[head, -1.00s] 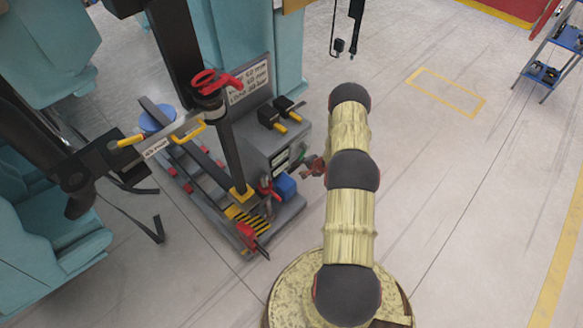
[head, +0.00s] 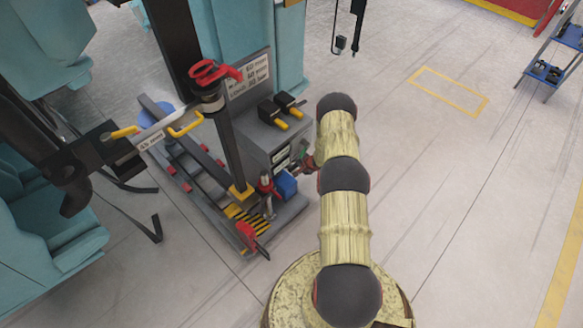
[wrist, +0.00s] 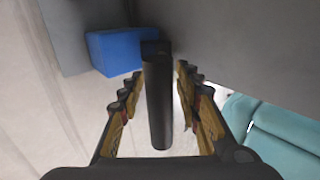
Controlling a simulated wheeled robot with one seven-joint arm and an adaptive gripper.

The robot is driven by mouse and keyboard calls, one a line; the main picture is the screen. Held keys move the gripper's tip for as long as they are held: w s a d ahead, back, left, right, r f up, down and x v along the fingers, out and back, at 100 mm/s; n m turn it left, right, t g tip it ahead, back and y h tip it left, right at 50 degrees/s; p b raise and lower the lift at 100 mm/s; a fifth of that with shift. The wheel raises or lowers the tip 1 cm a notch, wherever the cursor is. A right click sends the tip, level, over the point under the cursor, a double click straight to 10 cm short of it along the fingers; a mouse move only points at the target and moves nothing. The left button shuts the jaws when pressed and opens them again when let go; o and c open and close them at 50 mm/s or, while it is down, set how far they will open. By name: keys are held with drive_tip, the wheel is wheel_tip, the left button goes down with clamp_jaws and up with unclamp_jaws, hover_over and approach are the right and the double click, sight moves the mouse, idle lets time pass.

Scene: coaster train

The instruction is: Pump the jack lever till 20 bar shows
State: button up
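In the wrist view my gripper (wrist: 160,74) is open, with its two fingers spread either side of a black round bar (wrist: 158,105), which looks like the jack lever. Gaps show between the bar and both fingers. In the head view my gripper (head: 309,164) is small and partly behind my arm, beside the grey jack unit (head: 262,142) and close to its blue block (head: 287,184). The blue block also shows in the wrist view (wrist: 114,52). Small greenish displays (head: 281,157) sit on the unit's side; their readings are too small to tell.
Two black-and-yellow levers (head: 273,115) stand on the unit's top, before a sign (head: 248,76). A dark post with a red handwheel (head: 211,73) rises beside it. Teal seats (head: 50,235) are at left. The floor at right is clear; a blue cart (head: 548,72) stands far right.

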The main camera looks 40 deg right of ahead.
drive_tip(key=shift+c, duration=0.9)
clamp_jaws()
drive_tip(key=shift+s, duration=0.1)
